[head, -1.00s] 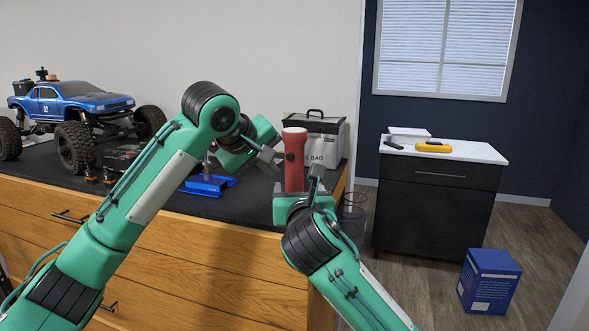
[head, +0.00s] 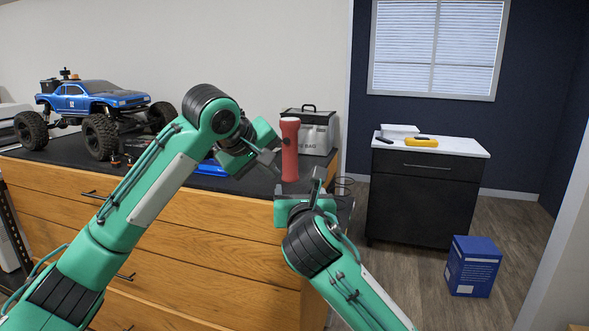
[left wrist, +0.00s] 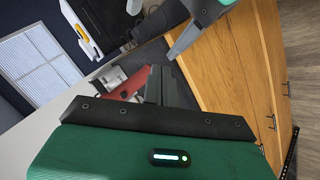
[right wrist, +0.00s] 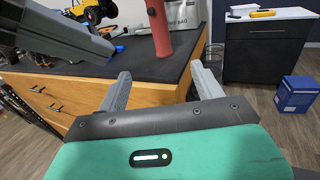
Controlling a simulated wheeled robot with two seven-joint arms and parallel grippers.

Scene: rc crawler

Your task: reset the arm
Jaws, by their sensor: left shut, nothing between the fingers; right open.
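A red flashlight-shaped cylinder (head: 290,150) stands upright on the dark countertop behind both grippers, held by neither. It shows partly in the left wrist view (left wrist: 128,84) and the right wrist view (right wrist: 159,27).
A blue RC crawler (head: 95,98) stands at the left of the dark-topped wooden drawer counter (head: 190,235). A grey bag (head: 318,133) stands behind the red cylinder. At right are a dark cabinet (head: 420,195) with a yellow item (head: 421,142) and a blue box (head: 473,266) on open floor.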

